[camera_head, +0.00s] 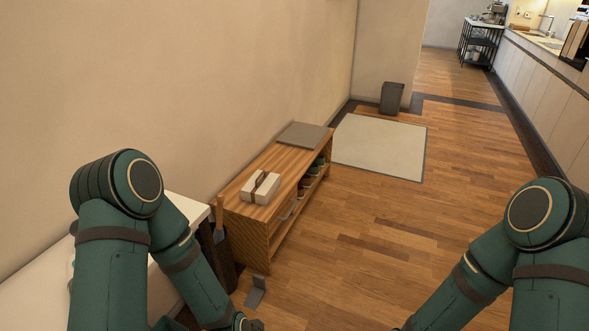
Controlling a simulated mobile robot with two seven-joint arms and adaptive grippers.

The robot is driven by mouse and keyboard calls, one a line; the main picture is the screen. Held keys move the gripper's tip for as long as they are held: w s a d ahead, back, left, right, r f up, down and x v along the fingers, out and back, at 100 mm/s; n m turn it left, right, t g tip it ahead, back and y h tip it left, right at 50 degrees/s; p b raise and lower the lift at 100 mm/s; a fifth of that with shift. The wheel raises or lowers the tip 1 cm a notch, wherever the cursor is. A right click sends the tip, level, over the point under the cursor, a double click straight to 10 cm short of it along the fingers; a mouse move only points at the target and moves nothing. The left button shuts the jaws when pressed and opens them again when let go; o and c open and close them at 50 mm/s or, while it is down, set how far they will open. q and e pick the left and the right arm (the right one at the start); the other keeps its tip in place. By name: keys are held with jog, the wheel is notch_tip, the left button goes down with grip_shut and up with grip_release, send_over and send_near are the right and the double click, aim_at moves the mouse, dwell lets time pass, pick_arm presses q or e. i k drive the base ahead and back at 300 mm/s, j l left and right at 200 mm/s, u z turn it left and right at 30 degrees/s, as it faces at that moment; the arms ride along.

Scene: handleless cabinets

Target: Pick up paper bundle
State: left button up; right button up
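The paper bundle (261,187) looks like a pale, blocky stack with a brown band around it. It lies on the near part of a wooden bench's top, and nothing is touching it. My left arm comes in from the left and bends down past the bench's near end. My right arm stands at the lower right, well apart from the bundle. Both arms run to the bottom edge of the picture, and neither gripper shows clearly.
The low wooden bench (237,218) stands along the wall, with a grey mat (304,135) on its far end and items on its shelf. A dark bin with a wooden handle (218,213) stands beside a white surface (187,207). A small grey object (255,291) shows nearby. Floor to the right is clear.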

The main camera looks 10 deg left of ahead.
aim_at(260, 189)
jog(key=i+l+z, duration=0.2)
jog(key=i+z, duration=0.15)
jog(key=i, duration=0.25)
jog(key=i+z, duration=0.4)
jog(key=i, duration=0.25)
jog(key=i+u, duration=0.1)
jog(key=i, duration=0.6)
jog(key=i+l+u, duration=0.1)
jog(key=i, duration=0.6)
jog(key=l, duration=0.1)
